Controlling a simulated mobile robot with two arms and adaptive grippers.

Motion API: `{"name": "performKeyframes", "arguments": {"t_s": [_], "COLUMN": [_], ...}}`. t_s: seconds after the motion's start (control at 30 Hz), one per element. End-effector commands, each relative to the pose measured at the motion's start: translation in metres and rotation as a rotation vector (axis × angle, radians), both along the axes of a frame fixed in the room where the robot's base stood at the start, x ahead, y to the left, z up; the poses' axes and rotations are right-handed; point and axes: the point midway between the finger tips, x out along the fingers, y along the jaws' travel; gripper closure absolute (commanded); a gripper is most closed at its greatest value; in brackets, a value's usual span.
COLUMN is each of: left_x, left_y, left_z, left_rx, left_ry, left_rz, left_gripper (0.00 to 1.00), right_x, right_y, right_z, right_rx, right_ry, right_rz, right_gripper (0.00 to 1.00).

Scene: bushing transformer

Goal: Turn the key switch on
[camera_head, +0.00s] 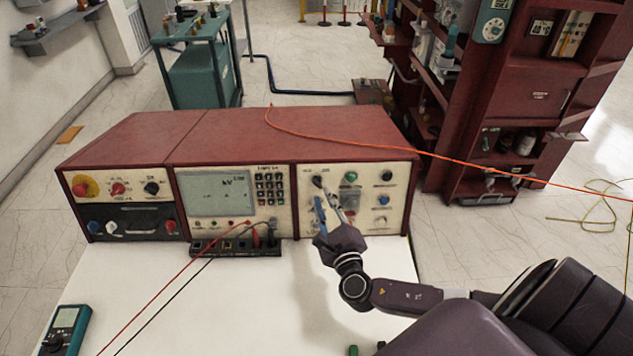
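The red test unit (236,135) stands on the white table, its cream front panels facing me. On its right-hand panel a small dark switch (318,181) sits at the upper left; it looks like the key switch, but the key and its angle are too small to tell. My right gripper (325,196) is in front of this panel, fingers pointing up toward that switch, tips just below it. The fingers are apart with a gap between them and nothing visible in it. Contact with the panel cannot be told. My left gripper is out of view.
Right of the switch are a green button (351,177), a black knob (387,175) and a blue knob (382,199). An orange cable (440,157) runs over the unit. A terminal block (236,246) with red and black leads and a teal meter (67,329) are on the table.

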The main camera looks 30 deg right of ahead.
Motion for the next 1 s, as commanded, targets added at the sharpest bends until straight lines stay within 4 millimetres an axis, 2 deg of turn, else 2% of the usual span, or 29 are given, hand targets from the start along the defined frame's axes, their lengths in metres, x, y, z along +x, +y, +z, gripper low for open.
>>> {"name": "performKeyframes", "arguments": {"t_s": [0.1,0.27,0.43,0.6,0.7,0.9,1.0], "left_x": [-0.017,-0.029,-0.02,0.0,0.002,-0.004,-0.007], "left_y": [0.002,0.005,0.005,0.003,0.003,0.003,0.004], "left_z": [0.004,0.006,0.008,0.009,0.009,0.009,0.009], "left_rx": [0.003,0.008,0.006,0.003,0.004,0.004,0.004], "left_ry": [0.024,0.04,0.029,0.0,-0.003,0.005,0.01], "left_rz": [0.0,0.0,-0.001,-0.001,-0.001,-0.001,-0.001], "left_gripper": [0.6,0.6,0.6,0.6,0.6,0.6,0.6], "right_x": [0.021,0.041,0.052,0.053,0.053,0.053,0.053], "right_y": [-0.007,-0.013,-0.016,-0.017,-0.017,-0.017,-0.017], "right_z": [0.003,0.001,0.0,0.0,0.0,0.0,0.0], "right_rx": [-0.002,0.0,0.0,0.001,0.001,0.001,0.0], "right_ry": [-0.002,-0.001,0.001,0.001,0.001,0.0,0.001], "right_rz": [-0.001,-0.001,0.001,0.0,0.0,-0.001,0.0], "right_gripper": [0.78,0.78,0.78,0.78,0.78,0.98,1.0]}}
